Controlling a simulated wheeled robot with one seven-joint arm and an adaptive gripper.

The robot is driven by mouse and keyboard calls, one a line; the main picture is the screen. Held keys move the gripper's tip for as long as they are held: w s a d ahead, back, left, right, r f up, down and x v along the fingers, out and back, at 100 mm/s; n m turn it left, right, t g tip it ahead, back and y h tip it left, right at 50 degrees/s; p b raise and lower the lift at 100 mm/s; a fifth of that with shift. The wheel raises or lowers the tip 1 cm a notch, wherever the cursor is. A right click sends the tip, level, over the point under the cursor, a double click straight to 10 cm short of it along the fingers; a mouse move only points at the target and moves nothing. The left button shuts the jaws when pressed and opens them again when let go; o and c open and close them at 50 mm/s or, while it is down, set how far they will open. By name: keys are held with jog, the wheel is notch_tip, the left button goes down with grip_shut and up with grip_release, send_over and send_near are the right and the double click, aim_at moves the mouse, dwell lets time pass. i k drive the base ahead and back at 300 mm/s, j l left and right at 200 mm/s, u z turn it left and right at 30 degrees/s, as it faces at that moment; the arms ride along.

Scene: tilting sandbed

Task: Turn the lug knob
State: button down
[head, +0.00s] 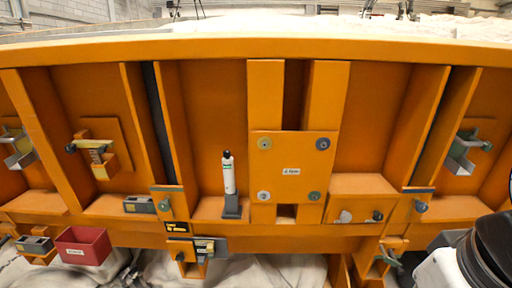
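I cannot tell for certain which part is the lug knob. Small dark knobs show on the orange sandbed side (220,90): one on the lower right block (377,215), one on the bracket (420,206) at right, and one on the bracket (165,205) at left centre. Lug-like clamps stand at the left (97,150) and right (464,150), each with a small round end. A square orange plate (292,150) in the middle carries several round bolt heads and a white label. My gripper is not in view; only part of my white and black arm shows at the lower right.
A white bottle (228,175) stands on a grey holder left of the plate. A red bin (83,246) hangs at lower left. Grey clamps (205,248) jut out along the lower edge. Pale sand (300,25) lies beyond the top rim (250,48).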

aim_at(180, 258)
jog(key=u, duration=0.9)
jog(key=i+l+z, duration=0.3)
jog(key=i+l, duration=0.2)
jog(key=i, duration=0.15)
